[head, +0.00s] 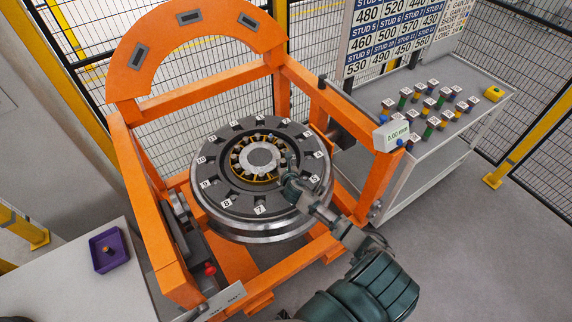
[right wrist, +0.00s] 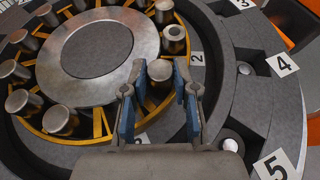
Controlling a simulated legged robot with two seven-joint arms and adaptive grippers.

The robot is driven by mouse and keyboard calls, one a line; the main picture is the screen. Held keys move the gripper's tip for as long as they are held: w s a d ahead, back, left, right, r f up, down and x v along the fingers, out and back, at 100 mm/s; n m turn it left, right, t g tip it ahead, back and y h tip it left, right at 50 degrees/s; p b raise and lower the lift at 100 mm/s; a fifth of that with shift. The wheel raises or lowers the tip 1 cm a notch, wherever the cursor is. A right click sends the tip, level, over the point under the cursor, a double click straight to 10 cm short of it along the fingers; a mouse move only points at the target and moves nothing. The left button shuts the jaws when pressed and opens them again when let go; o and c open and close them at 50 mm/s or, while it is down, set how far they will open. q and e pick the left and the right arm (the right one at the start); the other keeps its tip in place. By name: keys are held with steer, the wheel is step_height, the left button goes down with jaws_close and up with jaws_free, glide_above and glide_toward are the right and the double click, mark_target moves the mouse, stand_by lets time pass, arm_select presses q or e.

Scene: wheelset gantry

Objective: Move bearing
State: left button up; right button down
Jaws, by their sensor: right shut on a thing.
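The bearing is a yellow cage ring (head: 240,170) with several metal rollers around a grey hub (head: 261,157), at the centre of the dark wheel (head: 222,185). My right gripper (head: 287,165) reaches in from the lower right to the right side of the ring. In the right wrist view, its blue-lined fingers (right wrist: 158,92) are shut on one metal roller (right wrist: 159,74), at the ring's edge. The fingers hide the roller's sides, and I cannot tell whether it is seated or lifted. My left gripper is not in view.
An orange gantry frame (head: 375,180) surrounds the wheel.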

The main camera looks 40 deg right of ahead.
steer(key=shift+w+a+f, duration=0.1)
steer(key=shift+w+a, duration=0.05)
steer(key=shift+w, duration=0.15)
steer(key=shift+a, duration=0.2)
stand_by(0.9)
steer(key=c, duration=0.9)
jaws_free()
steer(key=shift+w, duration=0.1)
steer(key=shift+c, duration=0.2)
steer(key=shift+o, duration=0.3)
steer(key=shift+w+a, duration=0.15)
steer(key=shift+w, duration=0.15)
steer(key=shift+s+d, duration=0.2)
steer(key=shift+d, duration=0.15)
steer(key=shift+s+d, duration=0.1)
